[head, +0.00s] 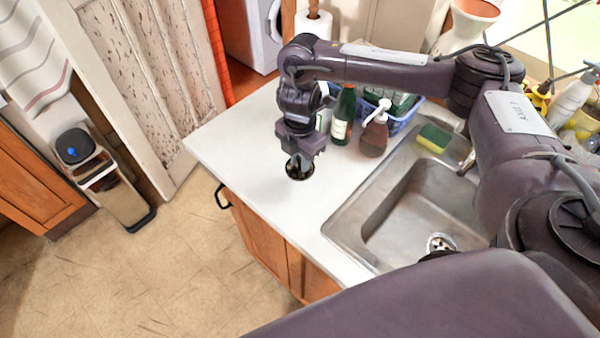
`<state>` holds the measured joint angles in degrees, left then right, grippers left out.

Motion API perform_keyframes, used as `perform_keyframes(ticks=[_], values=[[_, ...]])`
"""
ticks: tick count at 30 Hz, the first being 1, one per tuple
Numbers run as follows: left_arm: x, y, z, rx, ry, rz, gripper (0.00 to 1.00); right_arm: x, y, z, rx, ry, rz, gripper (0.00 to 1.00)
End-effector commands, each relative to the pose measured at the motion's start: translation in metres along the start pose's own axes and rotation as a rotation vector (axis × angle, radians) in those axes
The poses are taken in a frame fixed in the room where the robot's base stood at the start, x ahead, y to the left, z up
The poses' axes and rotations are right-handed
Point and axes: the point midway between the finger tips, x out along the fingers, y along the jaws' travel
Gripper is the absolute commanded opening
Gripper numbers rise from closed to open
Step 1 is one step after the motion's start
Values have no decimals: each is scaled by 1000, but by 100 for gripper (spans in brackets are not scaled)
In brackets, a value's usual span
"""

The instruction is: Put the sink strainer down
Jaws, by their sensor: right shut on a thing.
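The sink strainer (299,174) is a small, dark, round piece with a light rim, at the white countertop left of the sink. My right gripper (299,160) points down over it and is shut on it. The fingers cover part of the strainer, and I cannot tell whether it touches the counter or is just above it. My left gripper is not in view.
The steel sink (400,210) has a drain (440,243) at its bottom. A green bottle (343,115), a brown soap dispenser (374,135) and a sponge (433,138) stand behind. The counter (270,205) is clear in front. A bin (110,180) stands on the floor.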

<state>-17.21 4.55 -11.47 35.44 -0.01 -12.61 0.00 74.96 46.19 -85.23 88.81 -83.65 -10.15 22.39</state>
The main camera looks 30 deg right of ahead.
Motion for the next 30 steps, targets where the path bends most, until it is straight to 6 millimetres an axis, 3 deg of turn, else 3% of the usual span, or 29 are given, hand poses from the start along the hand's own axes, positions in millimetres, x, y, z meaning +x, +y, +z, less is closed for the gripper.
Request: perform_keyframes(ticks=[13,26,27,30], values=[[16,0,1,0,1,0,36,53,0,0,2,2,-1,0],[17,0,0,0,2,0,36,59,0,0,0,0,1,0],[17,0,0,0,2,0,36,60,1,0,0,0,1,22],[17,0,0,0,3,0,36,59,1,0,0,0,1,35]])
